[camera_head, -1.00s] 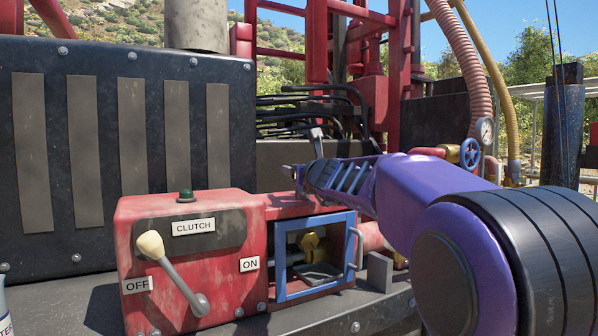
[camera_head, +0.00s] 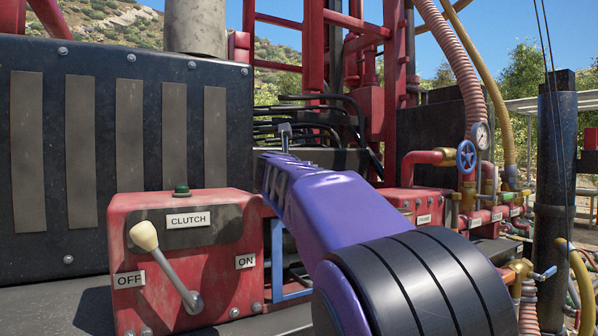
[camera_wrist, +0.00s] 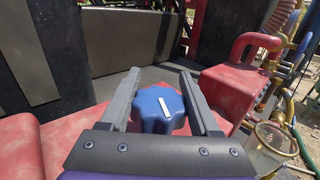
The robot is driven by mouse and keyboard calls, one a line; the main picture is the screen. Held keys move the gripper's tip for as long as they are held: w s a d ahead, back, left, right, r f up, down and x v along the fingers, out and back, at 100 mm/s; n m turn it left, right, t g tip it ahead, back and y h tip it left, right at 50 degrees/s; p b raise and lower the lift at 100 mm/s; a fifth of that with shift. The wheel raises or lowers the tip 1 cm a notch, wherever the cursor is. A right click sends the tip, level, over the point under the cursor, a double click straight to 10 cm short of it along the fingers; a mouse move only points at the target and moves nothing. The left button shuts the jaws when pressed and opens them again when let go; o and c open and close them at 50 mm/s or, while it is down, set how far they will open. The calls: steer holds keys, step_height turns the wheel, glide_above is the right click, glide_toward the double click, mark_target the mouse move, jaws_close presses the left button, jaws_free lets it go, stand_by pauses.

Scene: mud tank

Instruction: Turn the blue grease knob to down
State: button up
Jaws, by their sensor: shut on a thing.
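The blue grease knob (camera_wrist: 157,108) is a lobed blue knob with a slanted white mark on its top. It sits on a red surface in the wrist view. My gripper (camera_wrist: 159,76) has one grey finger on each side of the knob and is shut on it. The contact faces are partly hidden by the knob and fingers. In the head view my purple arm covers the knob and the gripper.
A red clutch box (camera_head: 228,270) with a cream-tipped lever (camera_head: 165,262) stands left of my arm. A blue frame (camera_head: 277,260) is partly behind my arm. Red pipework with a blue handwheel (camera_head: 466,157) is at the right. A clear cup (camera_wrist: 268,146) shows at lower right in the wrist view.

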steer(key=m+h+p, duration=0.1)
steer(key=m+g+h+p, duration=0.1)
steer(key=h, duration=0.1)
steer(key=m+h+p, duration=0.1)
steer(key=h, duration=0.1)
steer(key=shift+s+d+r, duration=0.1)
steer(key=shift+d+r, duration=0.2)
steer(key=m+g+h+p, duration=0.1)
steer(key=m+h+p, duration=0.1)
steer(key=p, duration=0.1)
steer(key=shift+s+d+g, duration=0.1)
steer(key=shift+d+g, duration=0.1)
steer(key=shift+g, duration=0.2)
steer(key=shift+s+d+f+m+g+h+p, duration=0.1)
steer(key=shift+d+f+m+g+h+p, duration=0.1)
steer(key=shift+m+g+h+p, duration=0.55)
steer(key=shift+h, duration=0.25)
steer(key=o, duration=1.4)
steer(key=shift+f, duration=0.1)
steer(key=shift+c, duration=0.2)
steer(key=b+v, duration=0.2)
steer(key=v, duration=1.5)
steer(key=shift+s+f, duration=0.15)
steer(key=shift+s, duration=0.1)
